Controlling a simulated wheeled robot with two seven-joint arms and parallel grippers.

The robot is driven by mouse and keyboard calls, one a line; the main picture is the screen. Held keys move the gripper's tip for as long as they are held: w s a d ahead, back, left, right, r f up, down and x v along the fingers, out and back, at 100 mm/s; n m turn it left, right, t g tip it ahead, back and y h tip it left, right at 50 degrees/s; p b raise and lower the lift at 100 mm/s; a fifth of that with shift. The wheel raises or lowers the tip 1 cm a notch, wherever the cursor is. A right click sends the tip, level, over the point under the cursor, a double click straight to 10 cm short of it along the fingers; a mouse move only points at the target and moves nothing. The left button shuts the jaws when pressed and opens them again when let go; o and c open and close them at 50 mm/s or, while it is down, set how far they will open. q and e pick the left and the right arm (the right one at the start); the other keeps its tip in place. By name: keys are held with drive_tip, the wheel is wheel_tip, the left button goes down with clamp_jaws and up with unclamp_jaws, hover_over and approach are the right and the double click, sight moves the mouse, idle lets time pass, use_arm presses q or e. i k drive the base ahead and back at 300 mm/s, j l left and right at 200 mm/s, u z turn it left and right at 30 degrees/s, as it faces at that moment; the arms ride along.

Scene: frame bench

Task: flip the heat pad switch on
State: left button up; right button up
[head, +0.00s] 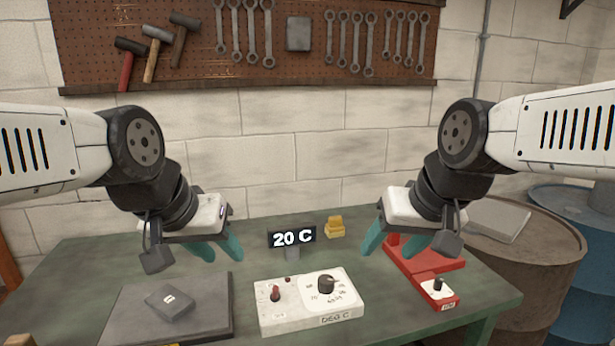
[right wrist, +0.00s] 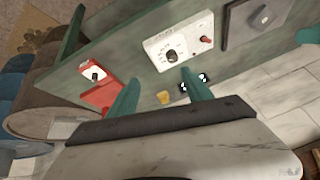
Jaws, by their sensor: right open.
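A white control box (head: 311,303) stands at the front middle of the green bench, with a small red toggle switch (head: 275,293) and a black dial (head: 326,284) marked DEG C. The toggle's on or off position is unclear. The box also shows in the right wrist view (right wrist: 183,36). A flat dark pad (head: 215,322) lies left of it with a grey block (head: 172,303) on top. A display (head: 291,237) reads 20 C. My left gripper (head: 218,249) is open and empty above the bench behind the pad. My right gripper (head: 392,243) is open and empty, behind and right of the box.
A red fixture (head: 408,262) with a black knob on a white panel (head: 437,287) lies at the right, below my right gripper. A yellow object (head: 335,226) sits at the back. Barrels (head: 520,262) stand right of the bench. Tools hang on a pegboard (head: 190,77).

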sight(275, 296)
drive_tip(key=k+j+z, duration=0.1)
drive_tip(key=j+z, duration=0.15)
drive_tip(key=j, duration=0.2)
drive_tip(key=k+j+z, duration=0.2)
drive_tip(key=j, duration=0.2)
drive_tip(key=j+z, duration=0.25)
drive_tip(key=j, duration=0.2)
